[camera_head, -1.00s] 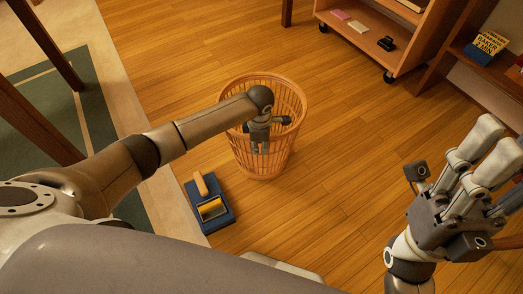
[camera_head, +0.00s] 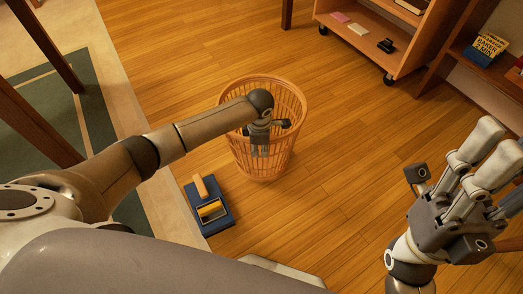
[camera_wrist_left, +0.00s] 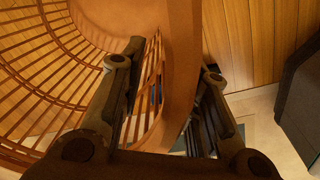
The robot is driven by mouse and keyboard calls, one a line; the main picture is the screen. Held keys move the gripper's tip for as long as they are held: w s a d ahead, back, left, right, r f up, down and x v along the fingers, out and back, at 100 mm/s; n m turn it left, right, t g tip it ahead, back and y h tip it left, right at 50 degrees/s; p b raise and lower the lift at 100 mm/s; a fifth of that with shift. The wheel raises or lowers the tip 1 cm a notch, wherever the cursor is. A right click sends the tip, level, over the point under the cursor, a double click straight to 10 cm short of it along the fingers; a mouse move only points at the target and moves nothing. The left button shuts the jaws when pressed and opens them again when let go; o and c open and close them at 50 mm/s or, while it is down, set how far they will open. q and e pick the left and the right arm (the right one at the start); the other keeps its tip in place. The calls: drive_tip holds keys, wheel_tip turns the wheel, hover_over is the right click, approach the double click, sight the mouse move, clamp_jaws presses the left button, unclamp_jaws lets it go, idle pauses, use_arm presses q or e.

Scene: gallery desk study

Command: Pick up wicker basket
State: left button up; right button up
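The wicker basket (camera_head: 279,160) is a round orange-brown slatted bin standing upright on the wooden floor at the middle of the head view. My left gripper (camera_head: 259,152) points down at its rim and hides part of it. In the left wrist view the basket's rim band (camera_wrist_left: 179,50) passes between the spread fingers of that gripper (camera_wrist_left: 165,75). One finger is on the inner side, the other on the outer side; firm contact on both sides does not show. My right gripper (camera_head: 497,145) is raised at the right, empty, fingers apart, away from the basket.
A blue box with a yellow-and-tan item (camera_head: 209,206) lies on the floor left of the basket. A wheeled shelf (camera_head: 375,52) stands at the back right, beside a shelf with books (camera_head: 486,48). Table legs and a green rug (camera_head: 95,110) are left. Floor right of the basket is clear.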

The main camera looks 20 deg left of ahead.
use_arm(q)
clamp_jaws()
idle(0.3)
drive_tip(key=shift+w+r, duration=0.1)
drive_tip(key=shift+r, duration=0.15)
